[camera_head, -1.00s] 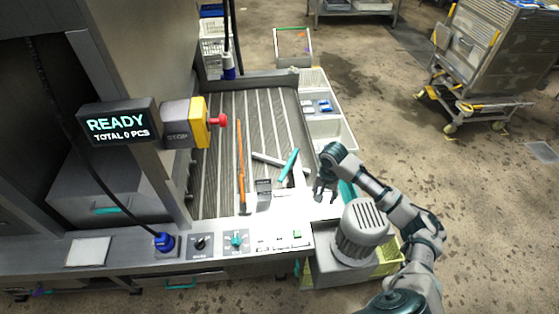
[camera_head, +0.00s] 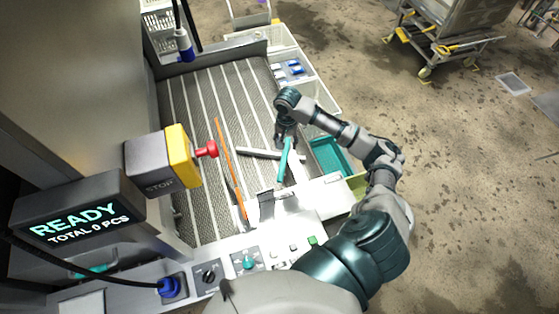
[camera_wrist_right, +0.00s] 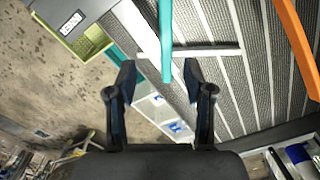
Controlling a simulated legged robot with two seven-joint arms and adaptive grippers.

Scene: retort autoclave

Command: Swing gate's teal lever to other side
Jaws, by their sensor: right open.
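The teal lever (camera_head: 284,164) stands at the right part of the ribbed conveyor bed, close to the grey gate bar (camera_head: 256,153). My right gripper (camera_head: 287,140) is at the lever's far end, above the bed. In the wrist view the lever (camera_wrist_right: 166,40) enters from the top and its tip lies between the spread fingers of my right gripper (camera_wrist_right: 158,76). The gripper is open, with gaps on both sides of the lever. The lever's tip is partly hidden by the gripper in the head view. My left gripper is out of view.
A long orange bar (camera_head: 229,165) runs along the bed left of the lever. A yellow stop box (camera_head: 182,156) with a red button stands at the left. A teal bin (camera_head: 330,156) and white trays (camera_head: 292,70) line the right side.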

